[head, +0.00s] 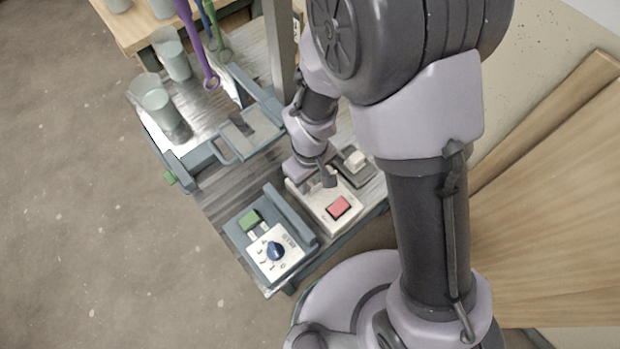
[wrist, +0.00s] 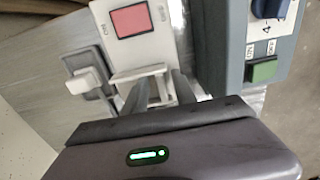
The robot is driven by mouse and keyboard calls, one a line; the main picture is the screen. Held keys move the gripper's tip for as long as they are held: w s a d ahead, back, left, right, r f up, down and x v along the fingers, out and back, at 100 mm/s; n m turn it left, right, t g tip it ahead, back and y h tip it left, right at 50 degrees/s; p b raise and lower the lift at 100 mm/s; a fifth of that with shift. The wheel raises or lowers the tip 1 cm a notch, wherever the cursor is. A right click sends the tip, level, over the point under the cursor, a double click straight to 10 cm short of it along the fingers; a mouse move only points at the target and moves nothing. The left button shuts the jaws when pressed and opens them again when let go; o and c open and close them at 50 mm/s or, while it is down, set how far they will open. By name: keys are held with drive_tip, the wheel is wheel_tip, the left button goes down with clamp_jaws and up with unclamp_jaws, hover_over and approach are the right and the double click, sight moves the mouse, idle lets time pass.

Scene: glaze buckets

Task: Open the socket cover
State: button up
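A white socket box (head: 322,212) with a red rocker switch (head: 338,207) sits on the bench's front part. In the wrist view the red switch (wrist: 131,20) is at the top, and a white flap-like lip (wrist: 138,73), seemingly the socket cover, lies below it. My gripper (wrist: 159,88) is over this end of the box. Its two grey fingers stand apart, one on each side of a narrow pale part of the box. I cannot tell whether they touch it. My gripper's body hides what lies below, and my wrist partly hides the box in the head view.
A grey unit with a blue knob (head: 276,251) and green button (head: 249,219) stands left of the box. A white switch on a grey base (head: 356,160) stands to its right. Buckets (head: 160,107) and hanging tools (head: 197,45) are farther back.

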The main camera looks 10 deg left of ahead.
clamp_jaws()
idle(1.3)
